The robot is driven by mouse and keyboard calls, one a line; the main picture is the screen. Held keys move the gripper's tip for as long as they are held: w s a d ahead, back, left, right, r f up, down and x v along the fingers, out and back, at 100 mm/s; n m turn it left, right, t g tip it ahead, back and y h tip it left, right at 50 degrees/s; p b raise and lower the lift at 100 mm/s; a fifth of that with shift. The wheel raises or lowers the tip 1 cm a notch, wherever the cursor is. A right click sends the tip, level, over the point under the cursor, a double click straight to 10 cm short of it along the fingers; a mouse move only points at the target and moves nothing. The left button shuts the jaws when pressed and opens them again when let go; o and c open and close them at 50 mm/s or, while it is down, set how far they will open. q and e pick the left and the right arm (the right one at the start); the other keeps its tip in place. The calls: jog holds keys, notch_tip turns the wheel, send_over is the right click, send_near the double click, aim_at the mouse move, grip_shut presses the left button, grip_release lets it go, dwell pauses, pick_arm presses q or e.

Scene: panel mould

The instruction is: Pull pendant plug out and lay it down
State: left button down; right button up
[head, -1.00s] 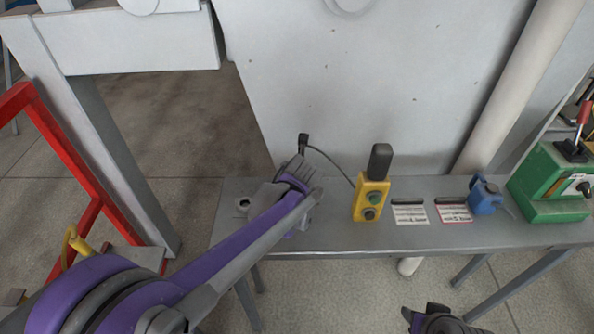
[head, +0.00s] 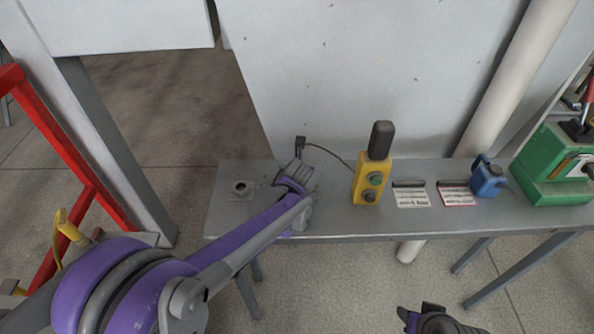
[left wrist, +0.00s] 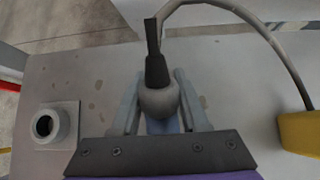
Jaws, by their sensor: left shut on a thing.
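The pendant plug (left wrist: 158,98) is a grey rounded body with a black cable end, held between the fingers of my left gripper (left wrist: 160,108) in the left wrist view. In the head view my left gripper (head: 299,172) is over the bench, and the plug's black end (head: 300,143) shows beyond it. A cable runs from it to the yellow pendant (head: 371,180), which stands on the bench with green and dark buttons and a black top. The socket (head: 241,187) on its square plate is empty, left of the gripper; it also shows in the left wrist view (left wrist: 47,126). My right gripper (head: 432,312) is low at the bottom edge.
The grey bench (head: 340,222) also carries two label cards (head: 411,196), a blue padlock-like block (head: 487,178) and a green machine (head: 555,172). A large pale panel (head: 370,80) rises behind. A red frame (head: 70,150) stands at left. The bench between socket and pendant is mostly clear.

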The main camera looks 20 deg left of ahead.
pick_arm(q)
jog(key=shift+c, duration=1.7)
grip_release()
jog(key=v, duration=1.1)
jog(key=s+a+f+n, duration=0.1)
jog(key=s+n, duration=0.2)
jog(key=n, duration=0.2)
jog(key=s+a+f+n+g, duration=0.1)
jog(key=s+n, duration=0.3)
jog(key=n, duration=0.1)
jog(key=s+a+f+n, duration=0.1)
jog(key=s+n, duration=0.3)
jog(key=n, duration=0.1)
jog(key=shift+s+a+g+h, duration=0.25)
jog(key=shift+a+g+h, duration=0.15)
jog(key=s+f+n+g+h, duration=0.1)
jog(key=s+f+n, duration=0.4)
jog(key=s+n, duration=0.7)
jog(key=n, duration=0.5)
jog(key=shift+s+n+g+h, duration=0.15)
jog(key=shift+n+g+h, duration=0.15)
jog(key=shift+n+h, duration=0.1)
